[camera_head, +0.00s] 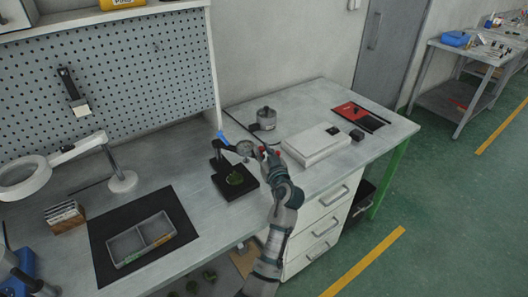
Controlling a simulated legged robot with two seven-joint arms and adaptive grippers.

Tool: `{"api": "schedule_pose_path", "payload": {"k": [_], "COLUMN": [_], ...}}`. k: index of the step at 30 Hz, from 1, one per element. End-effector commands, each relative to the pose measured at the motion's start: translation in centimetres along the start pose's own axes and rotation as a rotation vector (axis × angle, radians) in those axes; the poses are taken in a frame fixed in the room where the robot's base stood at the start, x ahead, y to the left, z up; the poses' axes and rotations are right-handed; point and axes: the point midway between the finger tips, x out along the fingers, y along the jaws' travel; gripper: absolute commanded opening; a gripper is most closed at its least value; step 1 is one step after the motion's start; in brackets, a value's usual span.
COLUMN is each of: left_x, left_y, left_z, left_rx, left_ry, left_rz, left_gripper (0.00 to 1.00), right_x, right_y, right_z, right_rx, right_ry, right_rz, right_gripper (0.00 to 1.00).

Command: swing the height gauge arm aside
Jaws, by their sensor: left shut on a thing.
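The height gauge stands on the bench with a black square base (224,191), a dark post (217,158) with a blue top, and an arm carrying a round dial (245,148). A small green piece (236,178) lies on the base. My left gripper (262,153) is at the right end of the gauge arm, beside the dial, and is shut on it. The fingers are small and partly hidden, so the exact grip point is unclear. My right gripper is not in view.
A metal pot (266,118) and a white box (313,144) stand behind and right of my gripper. A magnifier lamp (122,181) and a black mat (104,262) with a divided tray (113,248) lie left. Bare bench lies between mat and gauge.

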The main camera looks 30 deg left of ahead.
Motion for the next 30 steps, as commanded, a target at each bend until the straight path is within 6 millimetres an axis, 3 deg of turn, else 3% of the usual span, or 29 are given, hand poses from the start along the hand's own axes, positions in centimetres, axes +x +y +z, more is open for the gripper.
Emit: {"api": "schedule_pose_path", "payload": {"k": [8, 9, 10, 21, 30], "left_x": [0.0, 0.0, 0.0, -0.6, -6.6], "left_y": [0.0, 0.0, 0.0, 0.0, 0.1], "left_z": [0.4, 0.4, 0.4, 0.1, 0.3], "left_rx": [0.002, 0.002, 0.002, 0.0, -0.001], "left_ry": [-0.007, -0.007, -0.007, -0.002, -0.005], "left_rz": [0.0, 0.0, 0.0, 0.001, 0.002], "left_gripper": [0.0, 0.33, 0.37, 0.37, 0.37], "right_x": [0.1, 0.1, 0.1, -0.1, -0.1], "right_y": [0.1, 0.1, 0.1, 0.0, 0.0], "right_z": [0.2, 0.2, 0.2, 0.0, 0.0], "right_rx": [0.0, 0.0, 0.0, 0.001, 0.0], "right_ry": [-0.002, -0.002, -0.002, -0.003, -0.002], "right_rz": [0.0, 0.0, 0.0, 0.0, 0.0], "right_gripper": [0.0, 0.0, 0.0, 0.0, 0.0]}}
